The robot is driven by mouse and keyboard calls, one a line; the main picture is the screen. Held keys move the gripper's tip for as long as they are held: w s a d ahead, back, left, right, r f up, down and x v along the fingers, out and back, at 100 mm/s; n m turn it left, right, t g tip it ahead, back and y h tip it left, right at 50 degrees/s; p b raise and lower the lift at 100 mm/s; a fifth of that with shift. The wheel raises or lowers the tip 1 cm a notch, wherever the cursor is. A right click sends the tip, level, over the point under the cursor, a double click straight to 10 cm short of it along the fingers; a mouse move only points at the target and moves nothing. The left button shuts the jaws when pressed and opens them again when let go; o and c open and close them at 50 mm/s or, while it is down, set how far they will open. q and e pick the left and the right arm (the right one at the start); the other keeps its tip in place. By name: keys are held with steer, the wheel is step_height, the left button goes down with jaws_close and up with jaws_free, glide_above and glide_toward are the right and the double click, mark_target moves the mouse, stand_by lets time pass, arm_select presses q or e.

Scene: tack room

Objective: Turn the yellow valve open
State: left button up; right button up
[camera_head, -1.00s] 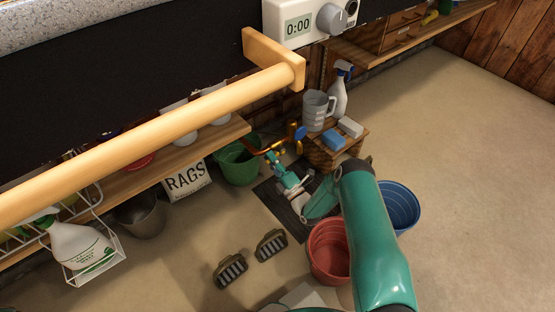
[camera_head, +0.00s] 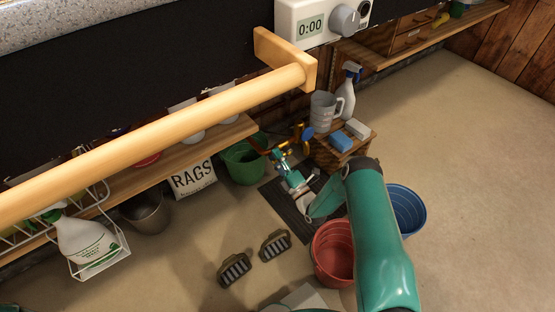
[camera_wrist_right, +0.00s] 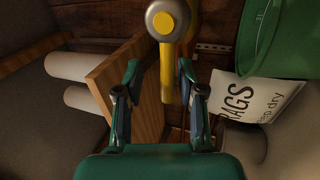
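The yellow valve handle (camera_wrist_right: 167,75) shows in the right wrist view as an upright yellow bar below a round grey knob (camera_wrist_right: 168,19). My right gripper (camera_wrist_right: 158,76) is open, with one finger on each side of the picture's middle. The yellow bar appears between the fingertips, closer to the right finger; I cannot tell whether they touch. In the head view my right gripper (camera_head: 278,158) is low by the orange-yellow pipework (camera_head: 263,149), beside a blue handle (camera_head: 307,134). The valve is small and partly hidden there. My left gripper is not in view.
A wooden stool (camera_head: 325,153) with a jug (camera_head: 323,111), spray bottle (camera_head: 348,92) and blue sponge (camera_head: 340,141) stands beside the pipework. A green bucket (camera_head: 243,165), red bucket (camera_head: 332,254) and blue bucket (camera_head: 407,210) stand around. A wooden rail (camera_head: 150,138) crosses the foreground.

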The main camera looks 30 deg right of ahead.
step_height(320, 180, up, 9)
steer(key=shift+f, duration=0.1)
stand_by(0.3)
